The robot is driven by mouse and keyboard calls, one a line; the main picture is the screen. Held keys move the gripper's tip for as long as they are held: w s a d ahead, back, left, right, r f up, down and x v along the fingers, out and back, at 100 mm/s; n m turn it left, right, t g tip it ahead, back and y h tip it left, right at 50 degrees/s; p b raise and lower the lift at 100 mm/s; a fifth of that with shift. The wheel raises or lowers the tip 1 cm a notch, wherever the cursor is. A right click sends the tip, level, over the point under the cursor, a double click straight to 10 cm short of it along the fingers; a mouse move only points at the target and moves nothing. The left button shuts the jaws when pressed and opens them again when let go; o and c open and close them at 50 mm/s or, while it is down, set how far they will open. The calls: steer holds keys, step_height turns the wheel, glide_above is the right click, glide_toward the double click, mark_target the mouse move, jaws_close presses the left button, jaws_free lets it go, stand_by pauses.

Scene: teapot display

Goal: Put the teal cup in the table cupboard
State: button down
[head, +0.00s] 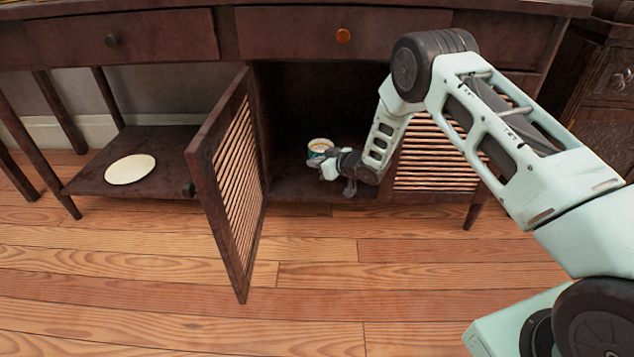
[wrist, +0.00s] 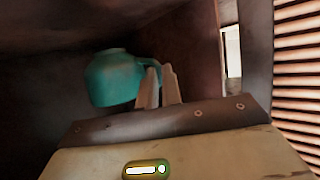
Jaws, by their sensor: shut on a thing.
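The teal cup (wrist: 113,79) is inside the table cupboard (head: 290,187), and its handle is between my gripper's fingers (wrist: 158,88) in the wrist view. In the head view my gripper (head: 326,163) reaches through the cupboard opening and is shut on the cup (head: 320,145), whose pale rim shows at the top. The cup looks about upright there, just above or on the cupboard floor; I cannot tell if it touches. The slatted cupboard door (head: 236,180) stands open to the left of my arm.
A pale round plate (head: 130,169) lies on the low shelf at left. A slatted panel (head: 436,163) is close to the right of my forearm. Drawers (head: 343,36) run above the opening. The wooden floor in front is clear.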

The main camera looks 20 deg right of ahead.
step_height(320, 180, down, 7)
steer(key=b, duration=0.4)
steer(key=shift+f, duration=0.1)
steer(key=c, duration=1.9)
jaws_free()
steer(key=shift+c, duration=0.2)
steer(key=o, duration=0.4)
steer(key=shift+c, duration=0.2)
